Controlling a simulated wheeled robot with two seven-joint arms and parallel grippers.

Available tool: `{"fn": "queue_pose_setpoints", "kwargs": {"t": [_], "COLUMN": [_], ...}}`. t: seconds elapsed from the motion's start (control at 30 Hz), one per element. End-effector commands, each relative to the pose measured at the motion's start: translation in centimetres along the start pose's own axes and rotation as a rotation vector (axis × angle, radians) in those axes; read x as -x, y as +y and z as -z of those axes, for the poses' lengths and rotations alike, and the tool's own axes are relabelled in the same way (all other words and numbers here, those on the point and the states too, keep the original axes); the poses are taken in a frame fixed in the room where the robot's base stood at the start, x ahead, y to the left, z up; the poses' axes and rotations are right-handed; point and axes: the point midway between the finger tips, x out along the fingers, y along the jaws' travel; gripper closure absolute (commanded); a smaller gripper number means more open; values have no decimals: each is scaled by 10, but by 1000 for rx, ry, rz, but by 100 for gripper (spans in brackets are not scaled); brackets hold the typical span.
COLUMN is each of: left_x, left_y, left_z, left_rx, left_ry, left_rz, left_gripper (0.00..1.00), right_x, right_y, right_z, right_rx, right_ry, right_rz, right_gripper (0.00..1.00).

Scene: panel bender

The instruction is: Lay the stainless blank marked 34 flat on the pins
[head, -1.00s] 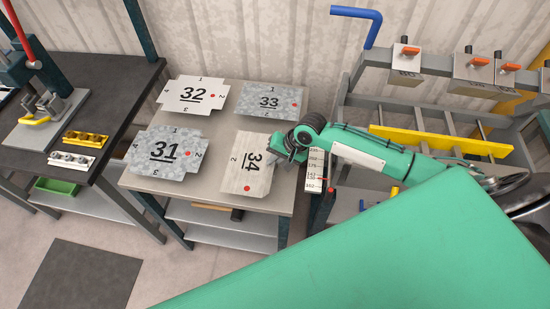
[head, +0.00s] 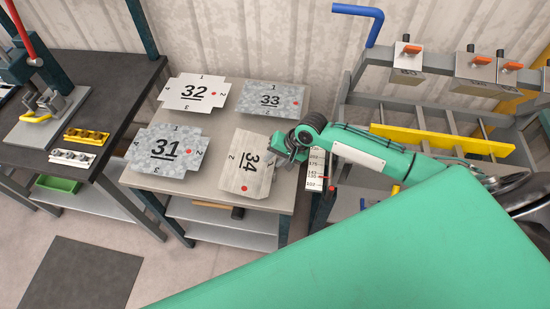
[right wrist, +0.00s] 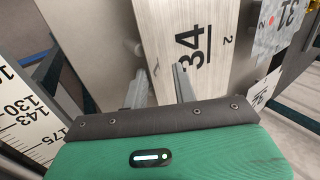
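The brushed stainless blank marked 34 (head: 240,150) lies at the front right of the grey table, turned so that its number reads sideways. A red dot is near its front edge. In the right wrist view the blank (right wrist: 175,20) fills the middle. My right gripper (head: 286,152) is at its right edge in the head view. In the right wrist view the two fingers (right wrist: 160,88) stand apart, one over the blank and one beyond its edge. Whether they touch it I cannot tell. I do not make out the pins. My left gripper is out of view.
Blanks 31 (head: 160,166), 32 (head: 190,103) and 33 (head: 268,110) lie on the same table (head: 215,125). A scale with numbers (head: 316,170) stands at its right edge. A dark bench (head: 105,95) is on the left, a rack with a yellow bar (head: 440,139) on the right.

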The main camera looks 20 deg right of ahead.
Motion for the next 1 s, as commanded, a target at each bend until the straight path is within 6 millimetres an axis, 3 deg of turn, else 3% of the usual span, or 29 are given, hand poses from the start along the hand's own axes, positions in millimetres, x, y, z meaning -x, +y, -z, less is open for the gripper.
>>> {"fn": "queue_pose_setpoints", "kwargs": {"t": [0.27,0.7,1.0], "left_x": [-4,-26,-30], "left_y": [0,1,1], "left_z": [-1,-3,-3], "left_rx": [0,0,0], "left_ry": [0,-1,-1], "left_rz": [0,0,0], "left_gripper": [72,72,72], "right_x": [10,103,136], "right_y": [1,2,0], "right_z": [0,1,0], "right_rx": [1,3,1], "right_ry": [0,3,1], "right_rz": [-1,-1,0], "right_gripper": [72,72,72]}}
